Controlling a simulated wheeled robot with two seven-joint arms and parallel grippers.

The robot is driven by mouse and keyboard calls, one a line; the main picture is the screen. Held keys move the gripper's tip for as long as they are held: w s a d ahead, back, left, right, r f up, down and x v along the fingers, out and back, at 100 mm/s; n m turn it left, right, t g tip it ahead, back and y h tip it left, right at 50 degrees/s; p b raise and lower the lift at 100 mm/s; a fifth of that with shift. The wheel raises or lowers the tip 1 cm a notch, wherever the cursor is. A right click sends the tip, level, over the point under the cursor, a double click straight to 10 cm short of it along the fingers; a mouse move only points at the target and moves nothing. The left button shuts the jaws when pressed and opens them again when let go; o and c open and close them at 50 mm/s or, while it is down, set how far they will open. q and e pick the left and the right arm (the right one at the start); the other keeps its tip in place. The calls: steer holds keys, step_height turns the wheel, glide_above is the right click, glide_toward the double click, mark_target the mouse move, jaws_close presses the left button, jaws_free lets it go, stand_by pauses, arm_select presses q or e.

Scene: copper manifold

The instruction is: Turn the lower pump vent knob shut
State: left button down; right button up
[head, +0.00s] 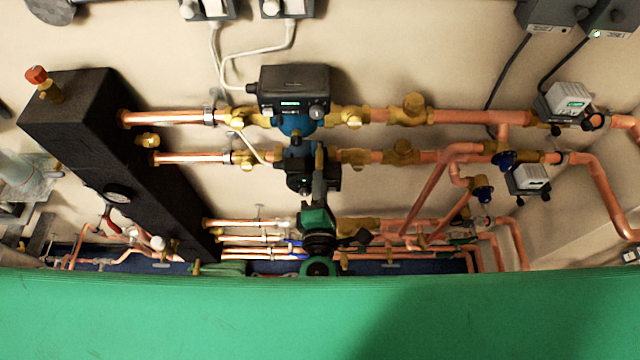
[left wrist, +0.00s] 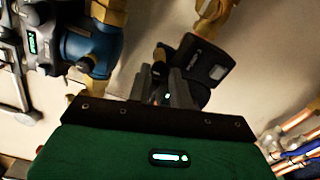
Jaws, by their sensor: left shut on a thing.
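The lower pump (head: 297,182) is a dark unit on the second copper pipe, below the upper pump (head: 295,88) with its blue body and lit display. My left gripper (head: 319,178) has a green and black body and reaches up to the lower pump's front. In the left wrist view, the fingers (left wrist: 162,92) are close together in front of the black pump housing (left wrist: 207,62). They are shut on a small part there, at the vent knob; the knob is mostly hidden by the fingers, so its angle cannot be told. My right gripper is not in view.
Copper pipes (head: 465,117) with brass valves run on both sides of the pumps. A tall black manifold (head: 105,150) with a gauge stands at left. Grey boxes (head: 568,100) and blue-capped fittings (head: 503,160) are at right. More pipes run low behind the gripper.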

arm_select(q)
steer(key=c, duration=1.3)
jaws_free()
steer(key=shift+o, duration=0.2)
steer(key=s+b, duration=0.5)
steer(key=s, duration=0.8)
steer(key=shift+s, duration=0.4)
